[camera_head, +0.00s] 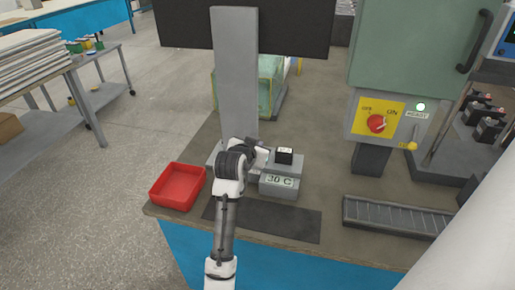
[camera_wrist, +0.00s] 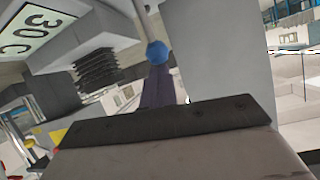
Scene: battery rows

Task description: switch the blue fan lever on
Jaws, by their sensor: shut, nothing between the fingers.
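The blue ball knob (camera_wrist: 157,52) of the fan lever shows in the wrist view, on a thin grey rod that runs up and left from it. My gripper (camera_wrist: 155,68) is shut and empty, its dark fingers pointing at the knob. The tips appear very close to the knob; I cannot tell whether they touch. In the head view my gripper (camera_head: 262,157) is beside the grey unit with the "30 C" display (camera_head: 279,181), in front of a tall grey post (camera_head: 236,75). The lever is hidden there. I cannot tell its switch position.
A red tray (camera_head: 166,198) stands left of my arm. A dark mat (camera_head: 290,223) lies in front of the unit. A green cabinet with a red knob (camera_head: 376,124) and yellow lever (camera_head: 411,146) stands right. A grey ribbed tray (camera_head: 395,215) lies at the front right.

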